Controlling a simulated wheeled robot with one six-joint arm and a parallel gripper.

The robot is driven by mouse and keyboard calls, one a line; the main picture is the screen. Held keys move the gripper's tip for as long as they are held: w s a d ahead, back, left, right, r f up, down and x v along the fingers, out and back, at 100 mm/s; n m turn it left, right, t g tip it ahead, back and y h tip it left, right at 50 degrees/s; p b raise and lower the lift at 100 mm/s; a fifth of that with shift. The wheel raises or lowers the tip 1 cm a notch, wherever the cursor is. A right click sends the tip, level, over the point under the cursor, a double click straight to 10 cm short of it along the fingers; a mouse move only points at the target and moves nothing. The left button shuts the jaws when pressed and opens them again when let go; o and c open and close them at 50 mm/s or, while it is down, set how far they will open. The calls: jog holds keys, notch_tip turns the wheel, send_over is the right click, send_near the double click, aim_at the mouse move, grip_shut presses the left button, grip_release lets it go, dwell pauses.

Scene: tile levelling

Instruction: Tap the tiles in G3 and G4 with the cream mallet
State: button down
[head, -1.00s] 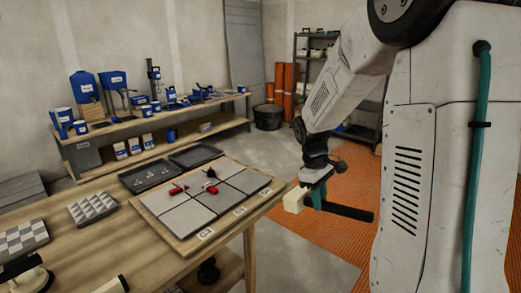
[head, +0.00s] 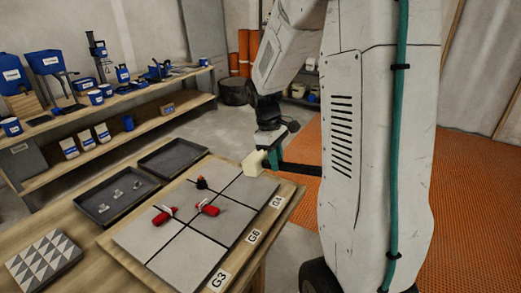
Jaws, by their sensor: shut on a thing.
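The cream mallet (head: 254,164) has a pale block head and a dark handle pointing right. My gripper (head: 272,158) is shut on the mallet, just right of its head. The mallet shows at the far right corner of the tile board; its height above the board is hard to judge. The tile by label G3 (head: 188,255) is grey and at the near end of the board's front row. The tile by label G4 (head: 250,190) is at the far end of that row, with G6 between them.
Red levelling pieces (head: 208,208) and (head: 162,215) and a black-and-red one (head: 201,183) stand on the tile joints. A dark tray (head: 117,194) with small pieces and another dark tray (head: 172,157) lie beyond the board. A patterned tile (head: 43,260) lies at left.

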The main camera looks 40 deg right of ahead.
jog(key=shift+w+d+f, duration=0.1)
jog(key=shift+w, duration=0.15)
jog(key=shift+f, duration=0.25)
jog(key=shift+w+x, duration=0.15)
jog(key=shift+x, duration=0.65)
jog(key=shift+w+x, duration=0.15)
jog(key=shift+x, duration=0.6)
jog(key=shift+f, duration=0.2)
notch_tip(320, 180, down, 5)
jog(key=shift+w+r, duration=0.1)
jog(key=shift+s+v, duration=0.2)
jog(key=shift+v, duration=0.65)
jog(key=shift+s+v, duration=0.15)
jog(key=shift+v, duration=0.7)
jog(key=shift+s+v, duration=0.2)
jog(key=shift+v, duration=0.65)
jog(key=shift+r, duration=0.1)
